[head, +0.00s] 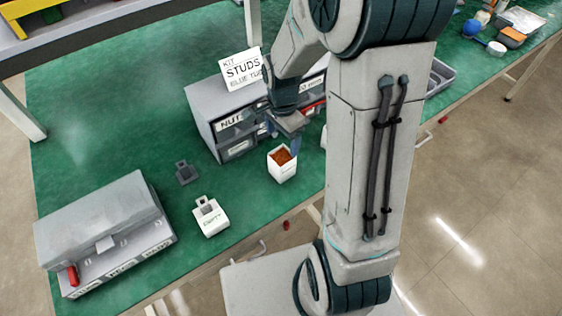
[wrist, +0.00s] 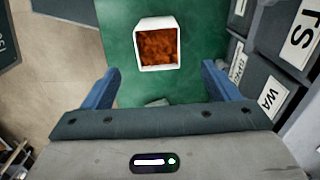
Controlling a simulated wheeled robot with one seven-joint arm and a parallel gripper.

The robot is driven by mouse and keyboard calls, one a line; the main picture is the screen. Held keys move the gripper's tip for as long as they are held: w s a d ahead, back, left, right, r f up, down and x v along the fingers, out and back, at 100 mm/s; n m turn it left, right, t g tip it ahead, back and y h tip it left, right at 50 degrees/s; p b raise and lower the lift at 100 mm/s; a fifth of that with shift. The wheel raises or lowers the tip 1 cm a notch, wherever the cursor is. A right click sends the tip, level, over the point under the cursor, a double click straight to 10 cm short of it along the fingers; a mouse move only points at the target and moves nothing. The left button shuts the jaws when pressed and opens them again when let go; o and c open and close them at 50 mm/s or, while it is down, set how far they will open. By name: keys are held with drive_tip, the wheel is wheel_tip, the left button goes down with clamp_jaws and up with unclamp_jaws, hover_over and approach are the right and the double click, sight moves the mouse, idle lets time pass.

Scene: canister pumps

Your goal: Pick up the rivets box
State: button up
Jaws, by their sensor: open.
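A white open-topped box filled with small orange-brown pieces (head: 282,165) stands upright on the green bench, in front of the drawer cabinet. Its front label is too small to read, so I cannot confirm the word rivets; it is the only box I see with such contents. In the wrist view the same box (wrist: 157,65) sits at top centre, just beyond the fingertips. My gripper (head: 283,137) is open and empty, with blue fingers, above and behind the box in the head view. In the wrist view its fingers (wrist: 160,77) are spread wider than the box, apart from it.
A white box marked EMPTY (head: 210,217), a small dark grey holder (head: 186,173) and a grey bin unit (head: 100,232) are to the left. Green bench (head: 110,130) between them is clear.

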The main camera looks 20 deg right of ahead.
sight(282, 155)
wheel_tip(282, 155, down, 6)
drive_tip(key=shift+r, duration=0.2)
drive_tip(key=shift+s+f+p, duration=0.2)
drive_tip(key=shift+f+p, duration=0.4)
drive_tip(key=shift+f, duration=2.05)
drive_tip(key=c, duration=1.2)
